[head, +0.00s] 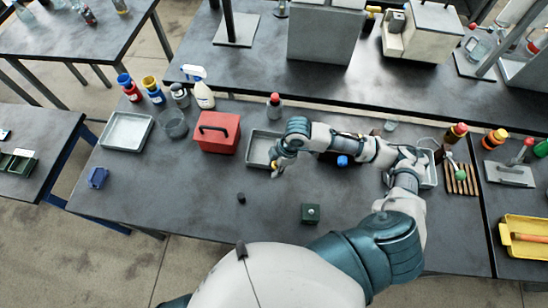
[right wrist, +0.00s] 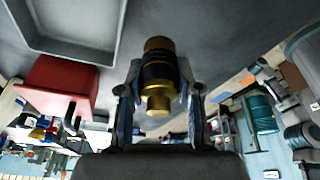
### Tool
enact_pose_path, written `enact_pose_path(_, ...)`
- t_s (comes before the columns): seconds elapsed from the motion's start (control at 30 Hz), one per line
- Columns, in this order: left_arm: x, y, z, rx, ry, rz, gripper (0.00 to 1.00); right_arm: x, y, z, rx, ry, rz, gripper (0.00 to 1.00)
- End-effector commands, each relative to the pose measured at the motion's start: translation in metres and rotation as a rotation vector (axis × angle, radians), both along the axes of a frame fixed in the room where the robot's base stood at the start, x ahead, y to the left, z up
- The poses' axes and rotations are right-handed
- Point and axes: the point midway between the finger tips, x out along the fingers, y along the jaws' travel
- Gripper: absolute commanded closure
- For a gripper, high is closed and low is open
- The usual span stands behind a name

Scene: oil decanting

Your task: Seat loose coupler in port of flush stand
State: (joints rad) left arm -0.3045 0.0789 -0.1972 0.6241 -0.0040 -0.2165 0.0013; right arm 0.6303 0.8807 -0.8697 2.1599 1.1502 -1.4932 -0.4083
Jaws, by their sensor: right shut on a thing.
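The loose coupler (right wrist: 158,72), a brass cylinder with a black band, is held between the fingers of my right gripper (right wrist: 158,92). In the head view my right gripper (head: 276,167) is over the front edge of a grey tray, and only a small yellowish bit of the coupler shows there. A small dark green block (head: 311,213) with a round fitting on top stands on the bench, in front and to the right of the gripper; it may be the flush stand. The coupler is apart from it. My left gripper is not in view.
A grey tray (head: 256,150) lies beside the gripper, with a red toolbox (head: 217,133) to its left. A small black cylinder (head: 241,197) stands on the bench left of the green block. The front bench surface around both is mostly clear.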

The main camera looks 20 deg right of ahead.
Motion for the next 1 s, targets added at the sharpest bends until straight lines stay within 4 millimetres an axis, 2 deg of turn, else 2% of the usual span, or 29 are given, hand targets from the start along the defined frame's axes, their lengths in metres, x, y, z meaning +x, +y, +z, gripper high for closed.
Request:
enact_pose_path(0.1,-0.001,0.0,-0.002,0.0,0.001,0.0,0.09,-0.002,0.0,-0.027,-0.001,0.007,0.009,1.0)
enact_pose_path(0.2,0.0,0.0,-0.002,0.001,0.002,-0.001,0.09,-0.001,0.0,-0.045,-0.001,0.007,0.009,1.0)
enact_pose_path(0.43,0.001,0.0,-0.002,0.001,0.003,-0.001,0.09,0.001,0.0,-0.067,-0.002,0.007,0.007,1.0)
enact_pose_path(0.6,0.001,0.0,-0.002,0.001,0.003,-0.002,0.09,0.001,0.001,-0.091,-0.002,0.005,0.008,1.0)
enact_pose_path(0.93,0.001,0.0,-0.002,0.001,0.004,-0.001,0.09,0.001,0.0,-0.096,-0.003,0.003,0.007,1.0)
enact_pose_path(0.97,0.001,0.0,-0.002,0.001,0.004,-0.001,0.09,0.002,0.0,-0.097,-0.003,0.003,0.007,0.64)
enact_pose_path(1.0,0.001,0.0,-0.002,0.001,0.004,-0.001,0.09,0.002,0.0,-0.096,-0.003,0.003,0.007,0.54)
